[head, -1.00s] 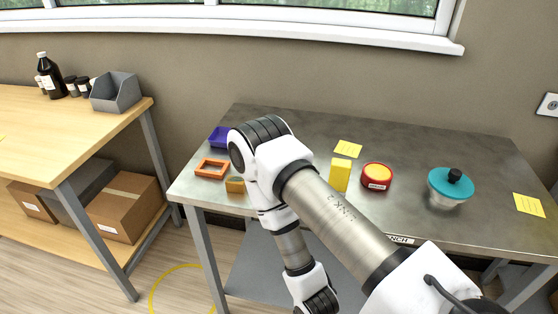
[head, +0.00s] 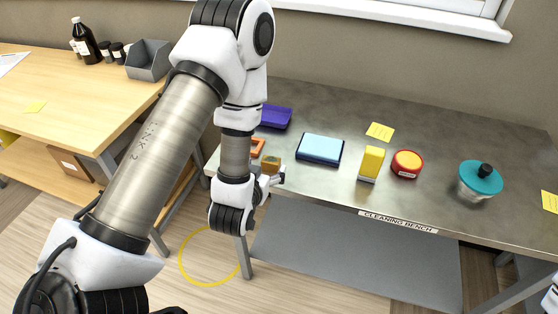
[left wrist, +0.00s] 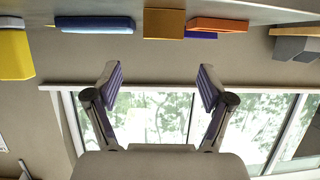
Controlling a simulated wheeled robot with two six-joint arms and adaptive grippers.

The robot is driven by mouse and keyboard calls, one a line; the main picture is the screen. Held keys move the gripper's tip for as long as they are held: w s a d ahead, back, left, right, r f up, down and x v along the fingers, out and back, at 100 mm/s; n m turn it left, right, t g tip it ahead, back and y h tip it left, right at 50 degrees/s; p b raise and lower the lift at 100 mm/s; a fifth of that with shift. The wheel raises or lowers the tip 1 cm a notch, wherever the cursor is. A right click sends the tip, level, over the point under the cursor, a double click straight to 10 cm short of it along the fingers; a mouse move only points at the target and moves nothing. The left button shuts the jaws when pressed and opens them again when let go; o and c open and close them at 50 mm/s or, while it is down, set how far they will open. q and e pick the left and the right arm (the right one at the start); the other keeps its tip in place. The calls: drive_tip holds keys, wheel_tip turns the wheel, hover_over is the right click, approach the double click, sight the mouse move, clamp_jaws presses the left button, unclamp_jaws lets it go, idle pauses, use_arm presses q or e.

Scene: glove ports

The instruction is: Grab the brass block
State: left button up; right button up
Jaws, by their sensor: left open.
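The brass block (head: 272,163) is a small golden-brown cube near the front left of the grey bench. It also shows in the left wrist view (left wrist: 164,24), top centre, in an upside-down picture. My left gripper (head: 277,178) is at the bench's front edge, just in front of the block, partly hidden by its own wrist. In the left wrist view, its two fingers (left wrist: 160,82) are wide apart with nothing between them. The block lies beyond the fingertips, apart from them. My right gripper is not in view.
An orange frame (head: 257,147) and a purple tray (head: 276,117) are left of and behind the block. A blue box (head: 320,149), yellow block (head: 371,163), red round tin (head: 407,164) and teal-lidded jar (head: 480,180) stand to the right. A wooden table (head: 60,95) is at left.

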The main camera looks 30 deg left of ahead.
sight(271, 161)
use_arm(q)
drive_tip(key=p+x, duration=0.1)
drive_tip(key=x, duration=0.5)
drive_tip(key=shift+s+a+f+p, duration=0.1)
drive_tip(key=shift+a+f+p, duration=0.05)
drive_tip(key=shift+f+p, duration=0.25)
drive_tip(key=shift+f, duration=0.2)
clamp_jaws()
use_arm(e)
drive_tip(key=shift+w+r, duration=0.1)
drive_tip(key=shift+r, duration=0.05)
